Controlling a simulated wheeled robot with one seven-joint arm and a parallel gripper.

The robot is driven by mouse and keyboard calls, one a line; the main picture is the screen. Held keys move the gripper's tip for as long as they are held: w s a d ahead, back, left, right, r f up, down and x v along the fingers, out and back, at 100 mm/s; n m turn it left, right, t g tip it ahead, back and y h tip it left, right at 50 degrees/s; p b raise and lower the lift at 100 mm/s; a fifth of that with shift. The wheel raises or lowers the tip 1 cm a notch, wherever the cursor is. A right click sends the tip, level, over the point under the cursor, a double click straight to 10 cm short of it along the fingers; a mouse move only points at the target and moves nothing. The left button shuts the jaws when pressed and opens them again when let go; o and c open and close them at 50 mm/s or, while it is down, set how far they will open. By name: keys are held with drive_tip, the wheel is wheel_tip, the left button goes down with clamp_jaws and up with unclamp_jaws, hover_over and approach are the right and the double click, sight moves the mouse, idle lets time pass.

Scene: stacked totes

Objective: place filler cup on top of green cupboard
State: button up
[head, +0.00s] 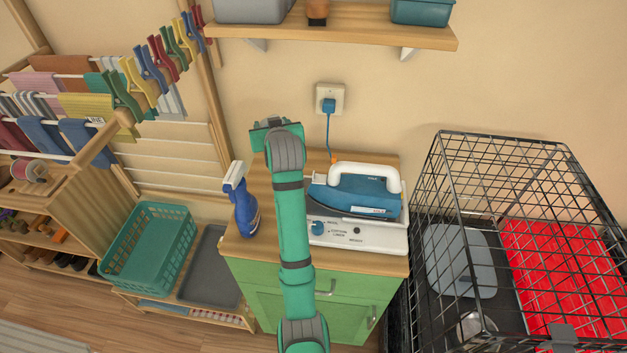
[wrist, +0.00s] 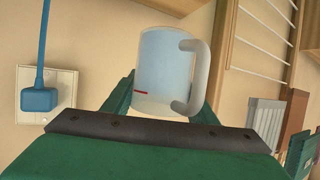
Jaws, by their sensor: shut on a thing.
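The filler cup (wrist: 160,65) is clear with pale blue contents, a red mark low on its side and a grey handle on the right. It sits between the fingers of my gripper (wrist: 163,100), which is shut on it. In the head view, my gripper (head: 268,125) is up above the back of the green cupboard (head: 345,318), near the wall. The cup is hidden there behind my arm. The cupboard has a wooden top and a green front with handles.
A blue spray bottle (head: 246,210) stands on the top's left side. An iron (head: 362,193) on its white base (head: 375,236) fills the right. Its cord runs to a wall socket (head: 330,98). A shelf (head: 350,27) hangs above; a wire crate (head: 500,150) stands right.

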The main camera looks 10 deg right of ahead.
wheel_tip(320, 180, down, 10)
drive_tip(key=shift+w+r, duration=0.1)
drive_tip(key=shift+r, duration=0.05)
idle(0.4)
drive_tip(key=o, duration=1.2)
drive_tip(key=shift+f, duration=0.2)
drive_tip(key=shift+o, duration=0.2)
drive_tip(key=shift+a+r, duration=0.1)
drive_tip(key=v, duration=1.2)
drive_tip(key=shift+r, duration=0.1)
